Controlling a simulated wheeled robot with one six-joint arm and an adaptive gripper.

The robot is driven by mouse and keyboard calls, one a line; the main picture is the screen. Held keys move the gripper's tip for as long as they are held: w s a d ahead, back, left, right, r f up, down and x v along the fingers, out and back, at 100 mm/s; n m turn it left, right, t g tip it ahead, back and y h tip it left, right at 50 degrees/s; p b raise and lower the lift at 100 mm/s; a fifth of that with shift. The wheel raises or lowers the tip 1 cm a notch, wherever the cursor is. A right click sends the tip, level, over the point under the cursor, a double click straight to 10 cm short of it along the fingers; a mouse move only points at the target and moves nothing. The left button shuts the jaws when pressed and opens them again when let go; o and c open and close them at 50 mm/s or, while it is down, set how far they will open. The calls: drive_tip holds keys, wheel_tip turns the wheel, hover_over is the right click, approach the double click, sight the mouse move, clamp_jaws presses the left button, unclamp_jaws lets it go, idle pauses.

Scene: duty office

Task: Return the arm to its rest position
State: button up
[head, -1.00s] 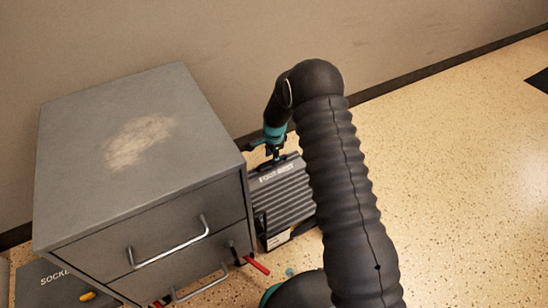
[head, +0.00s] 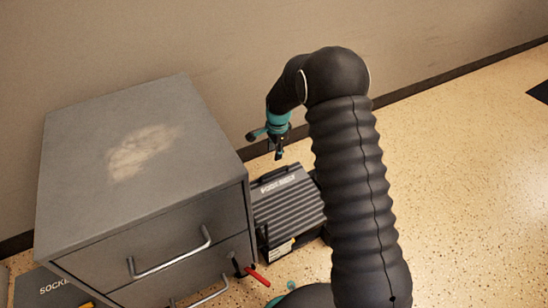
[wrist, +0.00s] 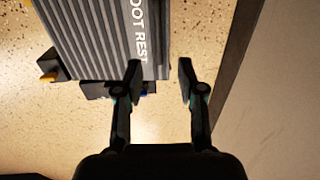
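My gripper (head: 279,154) hangs at the end of my black-sleeved arm, pointing down, just right of the grey cabinet's far right corner and above the ribbed grey foot rest. In the wrist view my gripper (wrist: 160,80) shows two black fingers spread apart with nothing between them. Beyond the fingers lie the floor and the end of the foot rest. My arm rises from the bottom of the head view and bends over at the top; it hides part of the floor behind it.
The grey cabinet (head: 110,200) with silver drawer handles stands at left. The foot rest (head: 290,204) lies on the floor beside it and shows in the wrist view (wrist: 95,35). A red-handled item (head: 258,277) is near the cabinet front. A case marked SOCKE (head: 45,286) lies lower left.

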drive_tip(key=shift+r, duration=0.45)
drive_tip(key=s+d+r+n+g, duration=0.2)
drive_tip(key=s+d+n, duration=0.1)
drive_tip(key=s+n, duration=0.55)
drive_tip(key=s+d+r+n+t+p, duration=0.1)
drive_tip(key=s+d+r, duration=0.3)
drive_tip(key=s+r, duration=0.6)
drive_tip(key=s+d+r+n+t+p, duration=0.1)
drive_tip(key=s+d+r+t+p, duration=0.2)
drive_tip(key=s+r, duration=0.7)
drive_tip(key=s+d+r+n+t+p, duration=0.1)
drive_tip(key=s+d+r+t+p, duration=0.1)
drive_tip(key=s+d+r, duration=0.4)
drive_tip(key=s+r+p, duration=0.1)
drive_tip(key=s+r, duration=0.3)
drive_tip(key=r, duration=0.3)
drive_tip(key=shift+r+h, duration=0.3)
drive_tip(key=shift+r, duration=0.05)
